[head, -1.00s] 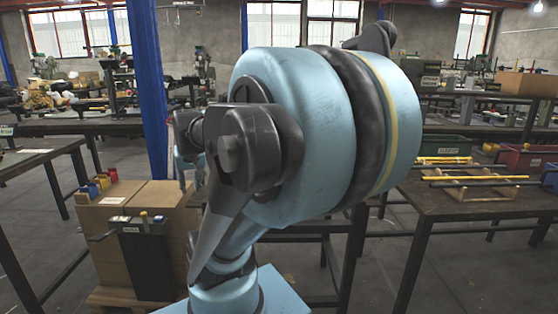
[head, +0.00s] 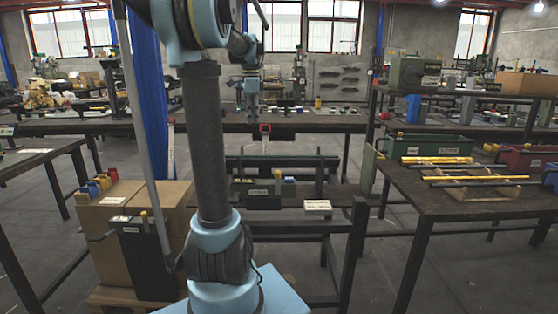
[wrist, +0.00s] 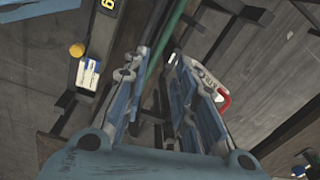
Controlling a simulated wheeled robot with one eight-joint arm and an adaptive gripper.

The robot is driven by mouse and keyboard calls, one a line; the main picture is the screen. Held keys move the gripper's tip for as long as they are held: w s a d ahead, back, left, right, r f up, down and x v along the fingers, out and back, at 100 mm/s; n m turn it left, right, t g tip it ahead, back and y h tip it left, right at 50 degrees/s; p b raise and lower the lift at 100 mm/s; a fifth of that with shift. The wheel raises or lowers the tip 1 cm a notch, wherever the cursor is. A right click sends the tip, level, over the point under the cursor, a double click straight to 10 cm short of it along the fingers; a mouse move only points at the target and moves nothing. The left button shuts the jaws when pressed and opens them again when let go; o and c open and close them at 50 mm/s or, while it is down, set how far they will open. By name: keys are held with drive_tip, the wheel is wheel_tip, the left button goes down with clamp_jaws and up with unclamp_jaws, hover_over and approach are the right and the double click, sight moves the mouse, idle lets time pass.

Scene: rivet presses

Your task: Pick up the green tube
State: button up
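A green tube (wrist: 166,40) shows in the wrist view as a thin slanted bar. It runs from the top edge down into the gap between my fingers, and its lower part is hard to make out. My gripper (wrist: 160,65) is open, with its two blue-grey fingers on either side of the tube's line. I cannot tell how far the tube lies beyond the fingertips. In the head view my gripper (head: 252,98) is small, pointing down over the far side of the room. I cannot pick out the green tube there with certainty.
A low dark rack (head: 318,187) and a small white box (head: 317,206) stand ahead. The right table (head: 450,208) holds yellow and dark rods and a green bin (head: 430,146). Cardboard boxes (head: 105,235) stand at left. A red-and-white handle (wrist: 221,98) is close beside my right finger.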

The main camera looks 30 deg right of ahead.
sight(281, 157)
drive_tip(key=d+m, duration=0.3)
drive_tip(key=d, duration=0.2)
drive_tip(key=shift+g, duration=0.3)
wheel_tip(281, 157, down, 17)
drive_tip(key=shift+s+a+r, duration=0.1)
drive_tip(key=shift+r, duration=0.1)
drive_tip(key=shift+n, duration=0.3)
clamp_jaws()
